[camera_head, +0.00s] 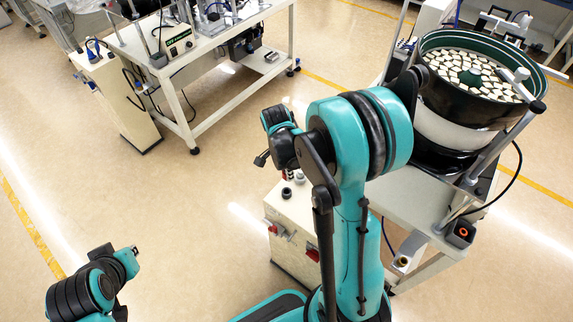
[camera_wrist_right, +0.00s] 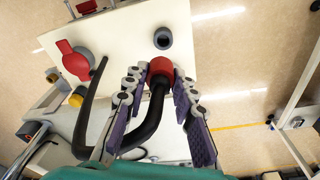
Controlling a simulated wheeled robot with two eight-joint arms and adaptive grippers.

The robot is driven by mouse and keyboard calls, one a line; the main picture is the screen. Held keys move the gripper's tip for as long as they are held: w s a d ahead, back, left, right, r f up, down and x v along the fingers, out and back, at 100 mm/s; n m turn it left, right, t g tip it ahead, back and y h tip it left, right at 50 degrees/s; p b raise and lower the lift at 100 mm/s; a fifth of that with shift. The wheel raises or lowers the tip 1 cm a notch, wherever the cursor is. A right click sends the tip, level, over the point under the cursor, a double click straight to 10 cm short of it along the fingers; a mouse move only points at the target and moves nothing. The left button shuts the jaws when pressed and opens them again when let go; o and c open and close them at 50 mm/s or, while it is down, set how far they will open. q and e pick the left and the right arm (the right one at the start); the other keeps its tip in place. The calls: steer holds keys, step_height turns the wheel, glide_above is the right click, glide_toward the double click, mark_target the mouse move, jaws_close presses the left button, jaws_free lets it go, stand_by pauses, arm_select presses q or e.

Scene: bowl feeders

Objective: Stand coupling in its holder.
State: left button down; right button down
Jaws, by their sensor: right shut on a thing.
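The coupling appears to be the red-ended piece with a black curved body (camera_wrist_right: 160,68) in the right wrist view. My right gripper (camera_wrist_right: 161,82) is shut on it, with its fingers on either side of the red end. In the head view my right gripper (camera_head: 262,159) shows small above the pale cabinet, and the coupling cannot be made out there. A grey ring with a dark opening, perhaps the holder (camera_wrist_right: 163,38), stands on the pale top just beyond the red end, apart from it. My left arm shows at the lower left, but its fingers do not.
A red knob (camera_wrist_right: 74,62) and a black hose (camera_wrist_right: 88,108) lie left of the gripper. The bowl feeder (camera_head: 470,118) stands at right, and a workbench (camera_head: 215,50) stands behind. Open floor lies left.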

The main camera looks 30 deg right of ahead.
steer(key=shift+w+f, duration=0.2)
steer(key=shift+f, duration=0.2)
steer(key=shift+s+f+b, duration=0.1)
steer(key=shift+f+b, duration=0.85)
steer(key=shift+b, duration=0.05)
step_height(320, 180, down, 4)
steer(key=b, duration=0.2)
steer(key=shift+r+b, duration=0.2)
steer(key=shift+b, duration=0.15)
steer(key=shift+f+b, duration=0.45)
steer(key=shift+f+b, duration=0.15)
steer(key=shift+b, duration=0.3)
steer(key=shift+f+b, duration=1.15)
steer(key=shift+f, duration=0.1)
stand_by(0.7)
